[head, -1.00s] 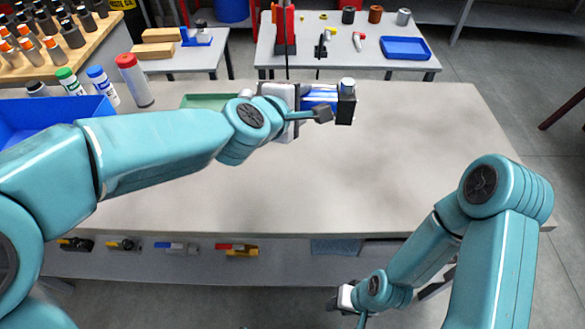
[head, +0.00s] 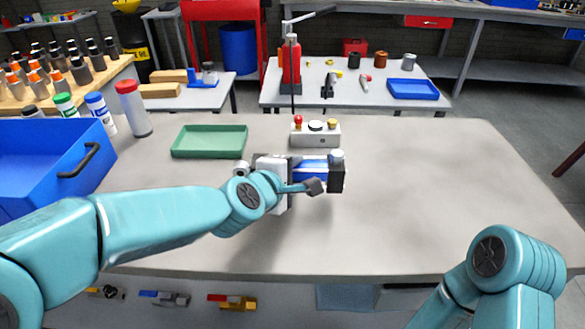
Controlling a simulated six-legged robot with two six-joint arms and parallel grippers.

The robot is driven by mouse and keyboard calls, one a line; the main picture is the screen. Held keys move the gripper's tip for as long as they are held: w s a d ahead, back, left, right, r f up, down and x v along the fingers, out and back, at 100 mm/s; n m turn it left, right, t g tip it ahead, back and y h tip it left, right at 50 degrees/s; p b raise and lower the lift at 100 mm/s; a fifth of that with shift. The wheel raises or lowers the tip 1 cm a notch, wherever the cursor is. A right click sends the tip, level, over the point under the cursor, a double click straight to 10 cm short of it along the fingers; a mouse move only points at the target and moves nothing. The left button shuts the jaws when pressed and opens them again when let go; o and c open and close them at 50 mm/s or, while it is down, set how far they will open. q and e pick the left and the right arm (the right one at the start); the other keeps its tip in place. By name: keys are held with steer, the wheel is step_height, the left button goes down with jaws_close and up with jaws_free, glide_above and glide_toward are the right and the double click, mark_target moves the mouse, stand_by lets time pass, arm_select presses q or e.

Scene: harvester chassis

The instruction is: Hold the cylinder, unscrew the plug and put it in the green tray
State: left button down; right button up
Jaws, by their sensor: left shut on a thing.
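My left gripper (head: 318,180) is shut on a cylinder (head: 315,168), which shows blue and silver between the dark fingers. The gripper holds it over the middle of the workbench, in front of a small control box. A grey round end (head: 336,156) sticks up at the right side of the fingers; I cannot tell whether it is the plug. The green tray (head: 209,142) lies on the bench, behind and left of the gripper, and looks empty. My right arm comes in at the lower right, but its gripper is out of the picture.
The control box (head: 316,134) with red, black and yellow buttons stands at the bench's back edge. A blue bin (head: 40,170) and several capped bottles (head: 133,108) stand at the left. The right half of the workbench (head: 450,190) is clear.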

arm_select(q)
steer(key=shift+f+b, duration=1.6)
steer(key=shift+f, duration=0.95)
steer(key=c, duration=0.8)
jaws_free()
steer(key=shift+f, duration=0.25)
steer(key=shift+s+r, duration=0.1)
steer(key=shift+s, duration=0.05)
steer(key=shift+r, duration=0.1)
steer(key=p+v, duration=0.2)
steer(key=v, duration=0.9)
steer(key=shift+s+a+r, duration=0.1)
steer(key=shift+s+a, duration=0.2)
